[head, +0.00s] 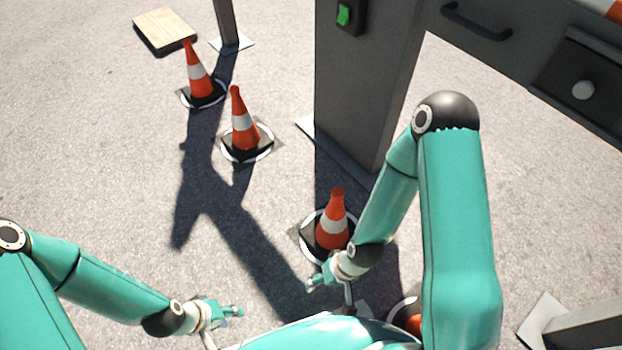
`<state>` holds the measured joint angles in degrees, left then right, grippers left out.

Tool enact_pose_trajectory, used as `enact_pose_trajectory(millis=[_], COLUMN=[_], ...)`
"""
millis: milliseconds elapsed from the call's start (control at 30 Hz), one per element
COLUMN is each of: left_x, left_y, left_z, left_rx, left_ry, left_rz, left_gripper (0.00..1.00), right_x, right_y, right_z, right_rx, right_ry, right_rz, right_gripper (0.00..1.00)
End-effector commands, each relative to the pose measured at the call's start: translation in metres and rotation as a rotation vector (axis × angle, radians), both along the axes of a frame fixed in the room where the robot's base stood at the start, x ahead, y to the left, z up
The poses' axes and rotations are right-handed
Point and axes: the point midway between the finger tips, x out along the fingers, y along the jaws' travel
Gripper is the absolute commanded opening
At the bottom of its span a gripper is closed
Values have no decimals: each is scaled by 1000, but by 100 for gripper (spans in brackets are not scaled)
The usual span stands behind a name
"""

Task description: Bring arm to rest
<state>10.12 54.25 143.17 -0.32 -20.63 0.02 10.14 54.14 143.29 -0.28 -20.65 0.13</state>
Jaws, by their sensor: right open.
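My left arm comes in from the lower left, and its gripper (238,311) hangs over the pavement near the bottom edge, close to my body. Its fingers are small and seen from the side, so I cannot tell how far they are apart. My right arm rises at the right and bends down. Its gripper (311,285) is open, points left and shows nothing between its fingers. It appears just below and left of the nearest orange cone (332,232); whether they touch cannot be told.
Two more cones, one mid-left (241,122) and one farther back (197,75), stand on marked spots. Another is mostly hidden behind my right arm. A grey machine post (362,90) with a green switch (344,15) stands behind. A wooden board (164,28) lies far left. Pavement at left is clear.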

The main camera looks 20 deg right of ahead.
Motion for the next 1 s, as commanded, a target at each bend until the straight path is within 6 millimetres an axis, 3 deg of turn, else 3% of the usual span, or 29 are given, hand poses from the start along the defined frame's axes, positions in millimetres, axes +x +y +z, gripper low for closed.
enact_pose_trajectory(millis=[267, 800, 1000], left_x=[0, 0, 0], left_y=[0, 0, 0], left_z=[62, 257, 306], left_rx=[0, 0, 0], left_ry=[0, 0, 0], left_rz=[0, 0, 0], left_gripper=[40, 40, 40], right_x=[0, 1, 1], right_y=[0, 0, 0], right_z=[62, 256, 305], right_rx=[0, 0, 0], right_ry=[-1, -1, -1], right_rz=[3, 3, 3], right_gripper=[65, 65, 65])
